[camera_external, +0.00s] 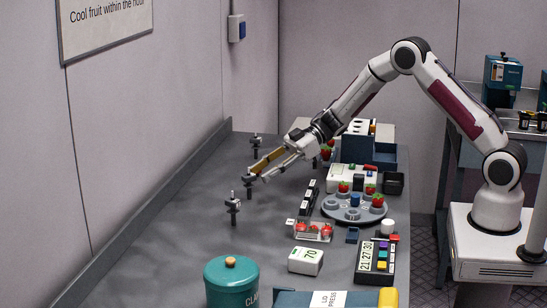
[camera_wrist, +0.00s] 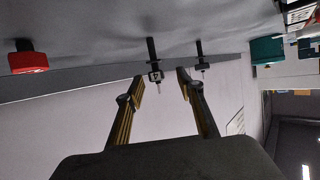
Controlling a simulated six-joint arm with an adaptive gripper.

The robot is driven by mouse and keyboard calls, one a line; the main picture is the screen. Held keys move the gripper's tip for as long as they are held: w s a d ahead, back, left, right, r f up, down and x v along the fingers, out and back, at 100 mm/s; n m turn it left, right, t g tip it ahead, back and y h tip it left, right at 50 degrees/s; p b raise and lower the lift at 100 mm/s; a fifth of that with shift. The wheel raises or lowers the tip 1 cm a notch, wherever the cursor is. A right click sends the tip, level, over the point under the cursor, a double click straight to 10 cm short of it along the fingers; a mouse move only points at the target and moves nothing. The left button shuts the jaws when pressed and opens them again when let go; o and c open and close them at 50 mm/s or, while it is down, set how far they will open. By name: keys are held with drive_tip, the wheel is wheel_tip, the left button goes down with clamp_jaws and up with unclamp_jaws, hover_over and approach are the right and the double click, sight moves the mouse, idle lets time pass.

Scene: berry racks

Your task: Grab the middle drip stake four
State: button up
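Three dark drip stakes stand on the grey bench along the wall: a back one (camera_external: 256,145), a middle one (camera_external: 249,188) and a front one (camera_external: 233,207). My gripper (camera_external: 257,178) reaches down-left to the middle stake. In the wrist view my gripper (camera_wrist: 161,82) is open, with a finger on each side of a stake marked 4 (camera_wrist: 155,76). That stake appears between or just beyond the fingertips, with gaps showing on both sides. Another stake (camera_wrist: 201,60) stands farther off, to the right of the fingers. The back stake is not clearly seen in the wrist view.
A round tray (camera_external: 340,213) with strawberries, a punnet (camera_external: 312,231), a white display reading 70 (camera_external: 305,261), a timer (camera_external: 376,261) and a teal canister (camera_external: 231,283) occupy the bench's right and front. A red object (camera_wrist: 25,62) shows in the wrist view. Bench around the stakes is clear.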

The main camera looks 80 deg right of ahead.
sight(249, 175)
drive_tip(key=shift+w, duration=0.1)
drive_tip(key=shift+w+r+x, duration=0.1)
drive_tip(key=shift+x, duration=1.15)
drive_tip(key=shift+w+r+x, duration=0.1)
drive_tip(key=shift+w+x, duration=0.05)
drive_tip(key=shift+x, duration=1.15)
drive_tip(key=shift+d, duration=0.1)
drive_tip(key=c, duration=0.9)
